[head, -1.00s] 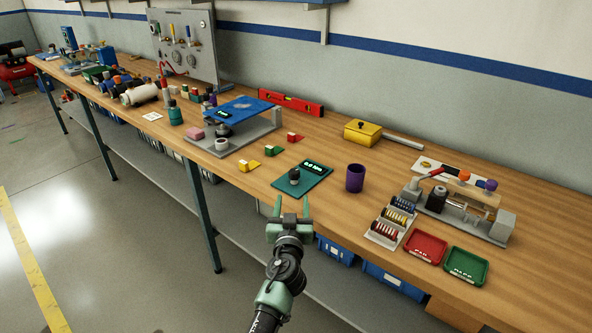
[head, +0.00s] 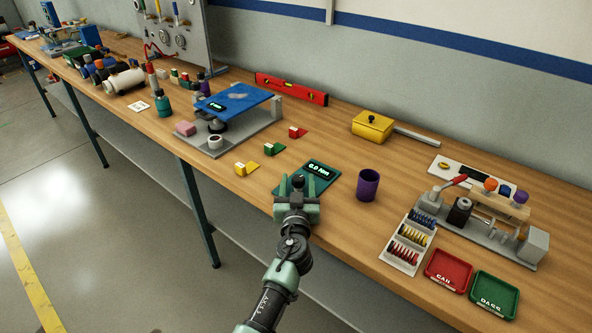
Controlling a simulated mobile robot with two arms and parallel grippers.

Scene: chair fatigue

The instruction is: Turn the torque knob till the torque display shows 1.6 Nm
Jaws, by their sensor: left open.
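The green torque unit (head: 325,184) lies flat near the front edge of the bench. Its torque display (head: 320,170) appears to read 0.0 Nm. The dark torque knob (head: 297,180) stands on the unit's near left part, its lower part hidden by my gripper. My left gripper (head: 297,190) is open, with its fingers at either side of the knob as seen from here. I cannot tell whether they touch it. My right gripper is not in view.
A purple cup (head: 368,185) stands close to the right of the unit. A test rig (head: 485,215) and red (head: 448,271) and green (head: 494,294) trays are at right.

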